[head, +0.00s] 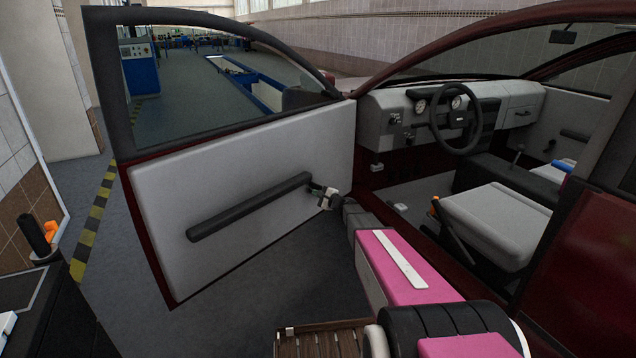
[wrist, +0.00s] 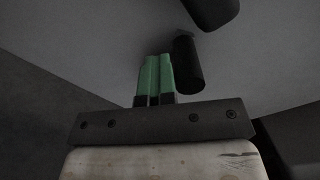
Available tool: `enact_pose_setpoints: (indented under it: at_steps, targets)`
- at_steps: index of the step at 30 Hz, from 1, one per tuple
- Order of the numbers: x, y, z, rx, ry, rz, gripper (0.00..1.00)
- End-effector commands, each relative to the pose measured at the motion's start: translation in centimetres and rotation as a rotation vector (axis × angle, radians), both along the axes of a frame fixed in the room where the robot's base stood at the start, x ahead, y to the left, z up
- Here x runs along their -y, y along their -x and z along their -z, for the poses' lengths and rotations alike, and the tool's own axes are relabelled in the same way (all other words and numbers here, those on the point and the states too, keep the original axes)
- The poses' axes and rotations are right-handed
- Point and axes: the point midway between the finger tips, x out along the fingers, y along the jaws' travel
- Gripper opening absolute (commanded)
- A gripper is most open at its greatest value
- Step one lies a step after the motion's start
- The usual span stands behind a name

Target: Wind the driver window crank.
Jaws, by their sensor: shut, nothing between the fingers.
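The driver door (head: 235,200) stands wide open, with its grey inner panel facing me. In the wrist view, my gripper (wrist: 154,62) has its green fingers together and empty, pointing at the grey panel. A short black cylinder, which looks like the knob of the window crank (wrist: 188,66), is just right of the fingers. It is outside the jaws, and I cannot tell whether they touch it. In the head view my arm reaches to the panel near the armrest's right end, where crank and fingers are small and hard to separate.
A long black armrest (head: 250,207) slants across the door panel; a dark end, likely its own, shows at the top of the wrist view (wrist: 210,8). The steering wheel (head: 456,118) and a grey seat (head: 495,222) are to the right. Open floor lies left of the door.

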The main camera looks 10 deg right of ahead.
Motion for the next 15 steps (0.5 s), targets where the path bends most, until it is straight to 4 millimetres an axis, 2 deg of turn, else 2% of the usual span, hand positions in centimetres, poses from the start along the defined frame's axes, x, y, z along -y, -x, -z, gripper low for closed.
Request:
enact_pose_setpoints:
  at_steps: [15]
  targets:
    - [1.4,-1.2,-2.1,0.003,-0.002,0.000,0.00]
